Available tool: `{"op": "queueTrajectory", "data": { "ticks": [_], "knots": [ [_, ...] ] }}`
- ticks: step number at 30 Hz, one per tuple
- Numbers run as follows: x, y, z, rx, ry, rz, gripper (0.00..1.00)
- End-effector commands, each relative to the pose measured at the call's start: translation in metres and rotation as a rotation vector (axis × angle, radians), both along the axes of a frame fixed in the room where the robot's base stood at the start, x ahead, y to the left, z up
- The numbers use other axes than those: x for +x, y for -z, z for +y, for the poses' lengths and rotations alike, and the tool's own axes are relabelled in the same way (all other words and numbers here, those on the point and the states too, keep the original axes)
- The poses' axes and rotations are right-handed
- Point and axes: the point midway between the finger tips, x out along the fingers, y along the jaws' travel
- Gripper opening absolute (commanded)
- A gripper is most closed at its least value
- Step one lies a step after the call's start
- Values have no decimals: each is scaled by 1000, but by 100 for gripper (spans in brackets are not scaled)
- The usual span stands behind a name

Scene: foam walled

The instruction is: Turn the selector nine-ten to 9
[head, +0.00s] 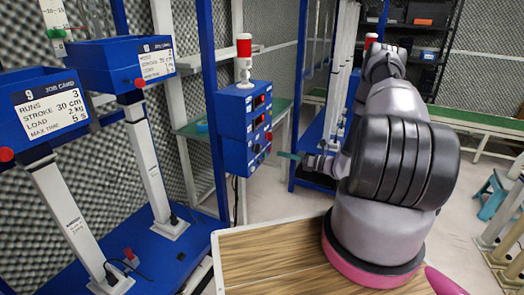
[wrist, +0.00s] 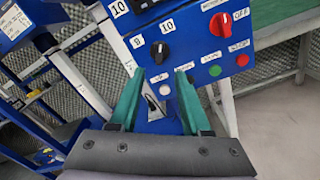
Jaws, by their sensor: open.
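The selector nine-ten is a black round knob (wrist: 160,52) on the blue control box (wrist: 190,45) in the wrist view. A label 9 (wrist: 137,42) sits at its upper left and a label 10 (wrist: 167,25) above it. Which label its pale mark points at is too small to tell.
A red knob (wrist: 220,24) sits right of the selector, with green (wrist: 214,71) and red (wrist: 242,60) buttons below it. A white button (wrist: 164,89) lies just below the selector, between the fingertips. A red-and-white beacon (head: 244,58) tops the box. Blue posts (head: 207,90) stand beside it.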

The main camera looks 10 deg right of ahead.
Motion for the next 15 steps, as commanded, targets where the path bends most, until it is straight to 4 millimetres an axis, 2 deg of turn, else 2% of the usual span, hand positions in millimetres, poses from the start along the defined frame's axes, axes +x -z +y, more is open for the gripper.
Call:
{"op": "queueTrajectory", "data": {
  "ticks": [5,15],
  "knots": [
    [12,1,16,3,-1,0,48],
    [52,0,65,1,-3,-1,48]
  ]
}}
